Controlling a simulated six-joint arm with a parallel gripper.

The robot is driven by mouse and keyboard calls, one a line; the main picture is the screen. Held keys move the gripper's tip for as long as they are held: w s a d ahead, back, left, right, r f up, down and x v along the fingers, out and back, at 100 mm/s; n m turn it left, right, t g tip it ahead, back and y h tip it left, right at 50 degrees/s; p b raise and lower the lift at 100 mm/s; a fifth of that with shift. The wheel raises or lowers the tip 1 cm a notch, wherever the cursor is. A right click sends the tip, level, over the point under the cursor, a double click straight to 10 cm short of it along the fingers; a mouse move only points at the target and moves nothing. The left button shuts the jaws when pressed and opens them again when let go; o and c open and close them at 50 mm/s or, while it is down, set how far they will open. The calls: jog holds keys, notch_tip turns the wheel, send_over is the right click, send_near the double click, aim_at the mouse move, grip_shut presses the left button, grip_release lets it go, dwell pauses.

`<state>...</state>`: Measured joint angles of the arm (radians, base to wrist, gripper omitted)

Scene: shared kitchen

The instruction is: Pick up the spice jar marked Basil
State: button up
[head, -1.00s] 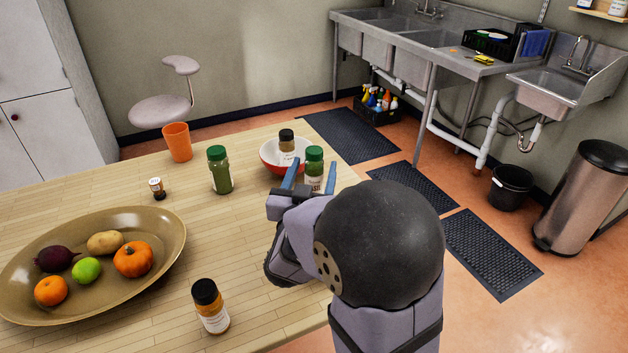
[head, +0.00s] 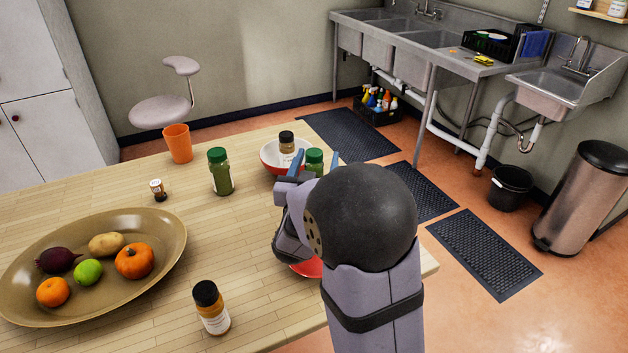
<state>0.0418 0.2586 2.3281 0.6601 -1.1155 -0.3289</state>
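A green-lidded jar (head: 315,157) stands at the table's far right edge, in front of a red and white bowl. My gripper (head: 316,160) is at this jar, its blue fingers apart, one on each side. Contact cannot be told. My arm hides the lower part of the jar and its label. A second green-lidded jar (head: 221,176) with green contents stands to the left, clear of my gripper. A dark-lidded jar (head: 286,146) with a white label is in or behind the bowl. Another dark-lidded jar (head: 210,310) stands near the front. I cannot read Basil on any label.
The bowl (head: 270,160) is just left of my gripper. A red dish (head: 310,267) shows partly under my arm. A small bottle (head: 158,193), an orange cup (head: 178,146) and a brown platter (head: 150,275) of produce are at left. The table's middle is clear.

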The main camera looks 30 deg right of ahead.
jog(key=c, duration=1.3)
jog(key=shift+r, duration=0.15)
notch_tip(320, 180, up, 10)
jog(key=shift+f+p, duration=0.1)
jog(key=shift+p, duration=0.45)
